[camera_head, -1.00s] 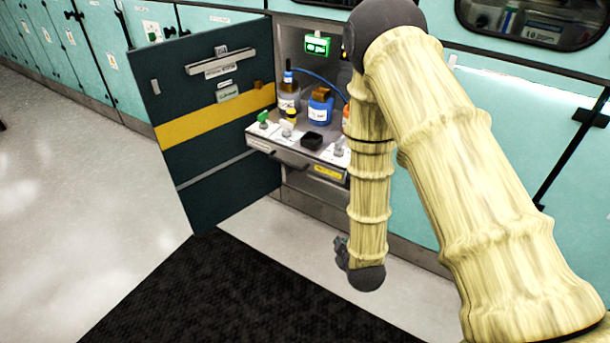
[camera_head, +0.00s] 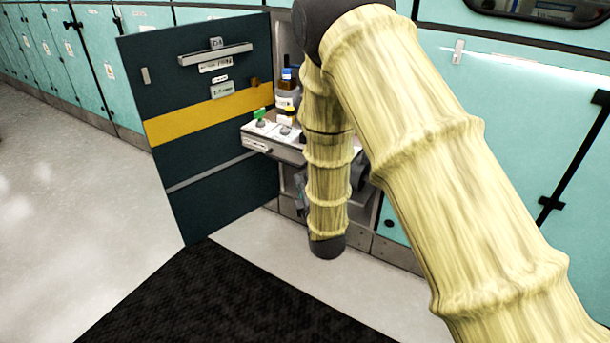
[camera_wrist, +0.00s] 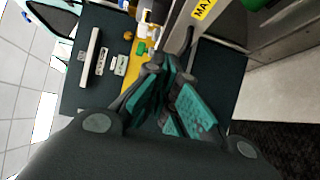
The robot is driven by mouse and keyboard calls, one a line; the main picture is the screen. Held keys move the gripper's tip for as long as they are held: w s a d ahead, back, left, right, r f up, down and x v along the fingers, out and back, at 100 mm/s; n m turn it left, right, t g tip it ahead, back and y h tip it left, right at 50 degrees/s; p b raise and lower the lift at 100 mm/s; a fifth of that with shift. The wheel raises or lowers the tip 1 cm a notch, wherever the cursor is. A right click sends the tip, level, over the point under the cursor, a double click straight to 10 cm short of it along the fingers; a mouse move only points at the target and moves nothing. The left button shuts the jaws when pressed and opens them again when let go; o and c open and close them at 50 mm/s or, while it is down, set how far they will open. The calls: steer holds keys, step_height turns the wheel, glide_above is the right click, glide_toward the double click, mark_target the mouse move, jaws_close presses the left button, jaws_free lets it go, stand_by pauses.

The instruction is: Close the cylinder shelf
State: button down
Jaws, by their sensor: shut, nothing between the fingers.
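The cylinder shelf (camera_head: 257,145) is a pale pull-out tray, extended from a cabinet with its dark door standing open. Bottles and small valves sit on it, and my arm hides its right part in the head view. In the wrist view a grey front with a yellow label (camera_wrist: 203,9) shows at the top, seemingly the shelf's front. My gripper (camera_wrist: 168,92), with teal finger pads, is shut and empty below that front. I cannot tell whether it touches it. In the head view my gripper is largely hidden behind my arm.
The open cabinet door (camera_head: 205,190), dark with a yellow stripe, stands left of the shelf and also fills the left of the wrist view (camera_wrist: 85,75). A black mat (camera_head: 220,300) lies on the floor in front. Teal cabinets line the wall.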

steer(key=w+d+b, duration=0.1)
steer(key=w, duration=1.1)
steer(key=shift+w+b, duration=0.2)
steer(key=shift+b, duration=0.15)
steer(key=shift+w, duration=0.1)
